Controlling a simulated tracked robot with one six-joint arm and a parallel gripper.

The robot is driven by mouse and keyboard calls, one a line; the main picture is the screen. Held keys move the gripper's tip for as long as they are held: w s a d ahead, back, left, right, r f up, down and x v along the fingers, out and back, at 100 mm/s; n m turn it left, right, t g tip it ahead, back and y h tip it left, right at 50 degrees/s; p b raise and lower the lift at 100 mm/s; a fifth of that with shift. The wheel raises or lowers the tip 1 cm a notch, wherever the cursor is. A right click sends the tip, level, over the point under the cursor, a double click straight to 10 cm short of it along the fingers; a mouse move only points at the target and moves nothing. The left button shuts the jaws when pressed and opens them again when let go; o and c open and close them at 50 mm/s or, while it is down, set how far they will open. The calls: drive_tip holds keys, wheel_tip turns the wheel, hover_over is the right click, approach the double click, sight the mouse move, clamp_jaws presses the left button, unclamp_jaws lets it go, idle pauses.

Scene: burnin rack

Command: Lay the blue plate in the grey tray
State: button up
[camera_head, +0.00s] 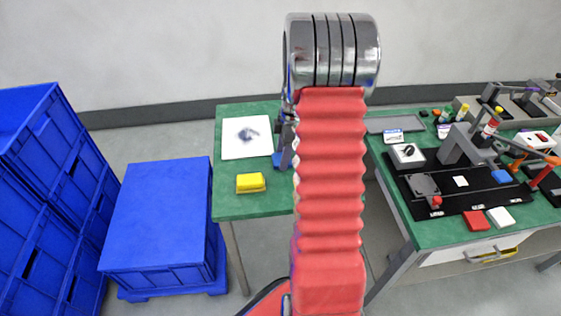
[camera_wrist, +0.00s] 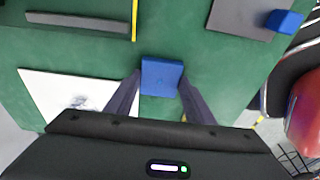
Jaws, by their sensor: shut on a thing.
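The blue plate (camera_wrist: 161,77) is a small square between the two fingers of my gripper (camera_wrist: 160,84) in the wrist view. The fingers are closed on its sides, over the green table. In the head view, a blue piece (camera_head: 279,160) shows beside my gripper (camera_head: 286,152), partly hidden by my arm. A flat grey tray-like piece (camera_head: 395,122) lies at the back of the right-hand bench. The wrist view has a grey flat area (camera_wrist: 236,18) at the upper right and a dark grey piece (camera_wrist: 78,22) at the upper left; I cannot tell which is the tray.
A white sheet with a dark smudge (camera_head: 240,151) and a yellow block (camera_head: 251,183) lie on the left green table. A small blue block (camera_wrist: 284,21) shows at the wrist view's upper right. Blue crates (camera_head: 158,215) stand at left. The right bench is crowded with equipment.

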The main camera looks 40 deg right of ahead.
drive_tip(key=c, duration=0.5)
drive_tip(key=shift+c, duration=0.2)
wheel_tip(320, 180, up, 18)
idle(0.4)
idle(0.4)
